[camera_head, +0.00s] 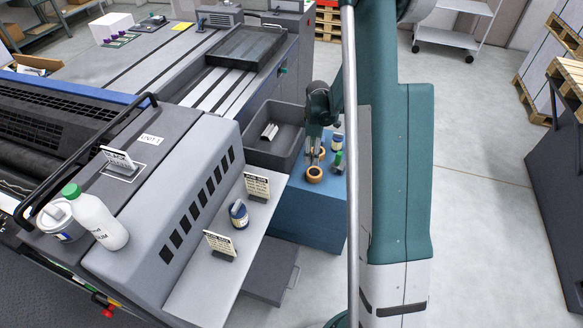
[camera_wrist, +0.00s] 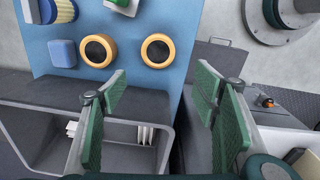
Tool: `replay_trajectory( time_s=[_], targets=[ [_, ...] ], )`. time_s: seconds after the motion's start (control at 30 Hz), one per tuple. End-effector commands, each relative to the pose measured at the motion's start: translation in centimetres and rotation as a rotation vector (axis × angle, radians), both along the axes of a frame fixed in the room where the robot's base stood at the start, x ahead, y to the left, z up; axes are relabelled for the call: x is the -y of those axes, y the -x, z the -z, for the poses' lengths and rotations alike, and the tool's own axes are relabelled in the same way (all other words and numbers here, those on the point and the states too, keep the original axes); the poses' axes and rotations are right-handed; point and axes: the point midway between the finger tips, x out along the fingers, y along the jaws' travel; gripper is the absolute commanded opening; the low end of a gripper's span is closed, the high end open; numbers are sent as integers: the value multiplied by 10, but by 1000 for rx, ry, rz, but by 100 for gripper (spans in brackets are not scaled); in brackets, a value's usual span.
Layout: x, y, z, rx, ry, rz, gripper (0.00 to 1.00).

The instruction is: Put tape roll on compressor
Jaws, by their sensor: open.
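Two orange tape rolls with dark centres lie on a blue surface in the wrist view, a left tape roll (camera_wrist: 98,50) and a right tape roll (camera_wrist: 158,50). In the head view an orange tape roll (camera_head: 314,175) lies near the front of the blue cabinet top (camera_head: 283,192). My gripper (camera_head: 315,158) is just above and behind this roll. In the wrist view my gripper (camera_wrist: 158,92) is open, with nothing between its green pads. I cannot tell which unit is the compressor.
A blue block (camera_wrist: 62,53) sits left of the rolls. A dark open bin (camera_head: 262,153) adjoins the cabinet. A grey ledge (camera_head: 200,290) holds signs and a jar.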

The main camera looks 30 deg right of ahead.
Motion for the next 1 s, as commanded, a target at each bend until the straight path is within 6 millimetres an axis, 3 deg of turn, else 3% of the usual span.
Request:
replay_trajectory(
  time_s=[0.57,1.0],
  targets=[
    [-61,23,-118,107,19,160,60],
    [-109,58,-195,196,12,291,60]
  ],
)
